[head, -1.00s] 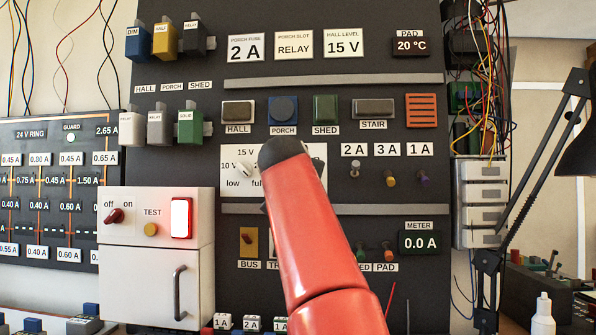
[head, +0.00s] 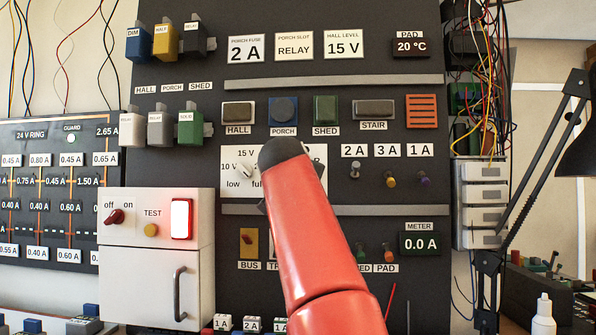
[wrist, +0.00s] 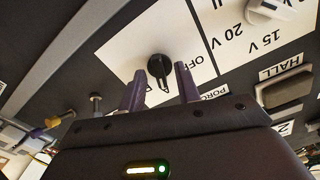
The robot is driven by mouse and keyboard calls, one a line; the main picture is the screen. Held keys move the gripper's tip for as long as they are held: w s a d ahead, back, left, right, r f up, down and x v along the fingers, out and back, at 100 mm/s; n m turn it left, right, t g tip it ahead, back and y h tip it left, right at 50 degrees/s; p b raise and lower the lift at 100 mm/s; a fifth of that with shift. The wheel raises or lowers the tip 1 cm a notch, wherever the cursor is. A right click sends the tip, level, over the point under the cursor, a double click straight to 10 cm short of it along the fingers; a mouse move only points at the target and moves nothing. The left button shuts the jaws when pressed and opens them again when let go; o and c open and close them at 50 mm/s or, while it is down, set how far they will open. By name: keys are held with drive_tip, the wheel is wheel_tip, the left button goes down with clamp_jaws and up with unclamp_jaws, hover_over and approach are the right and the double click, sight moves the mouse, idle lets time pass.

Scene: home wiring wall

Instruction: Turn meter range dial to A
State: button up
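In the wrist view a black dial knob (wrist: 160,68) sits on a white plate (wrist: 118,54) marked OFF and with other letters, partly hidden by my fingers. The knob's narrow end points toward the lower edge of the picture, near a letter I cannot read surely. My gripper (wrist: 159,72) is open, with one purple finger on each side of the knob and gaps between them. In the head view my red arm hides the knob and most of its plate; only the plate's right part (head: 319,178) shows. The METER display (head: 420,243) reads 0.0 A.
A white level dial (head: 244,170) is just left of my arm; it also shows in the wrist view (wrist: 266,8). Grey rails (head: 400,207) run above and below the dial row. Small coloured pegs (head: 390,180) stick out to the right. A white box (head: 150,270) juts out at lower left.

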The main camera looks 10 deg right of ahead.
drive_tip(key=b+v, duration=0.3)
drive_tip(key=v, duration=0.5)
drive_tip(key=shift+b, duration=0.4)
